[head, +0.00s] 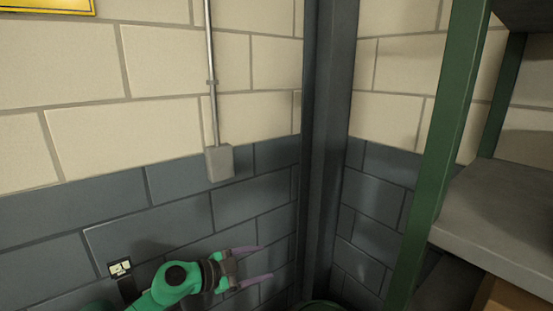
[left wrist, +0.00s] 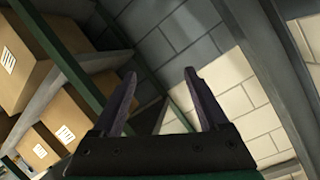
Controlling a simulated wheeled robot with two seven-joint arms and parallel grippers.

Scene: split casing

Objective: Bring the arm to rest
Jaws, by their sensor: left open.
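My left gripper (head: 268,263) is at the bottom middle of the head view, on my green arm. Its two purple fingers are spread apart and point right, with nothing between them. In the left wrist view the gripper (left wrist: 158,95) also shows open and empty, with a wall and shelving beyond its fingers. My right gripper is in neither view. No split casing shows in either view.
A block wall (head: 200,60) and a dark column (head: 325,150) stand behind the gripper. A green-framed shelf (head: 500,215) is on the right. The left wrist view shows cardboard boxes (left wrist: 65,105) on shelving. A grey conduit box (head: 219,163) is on the wall.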

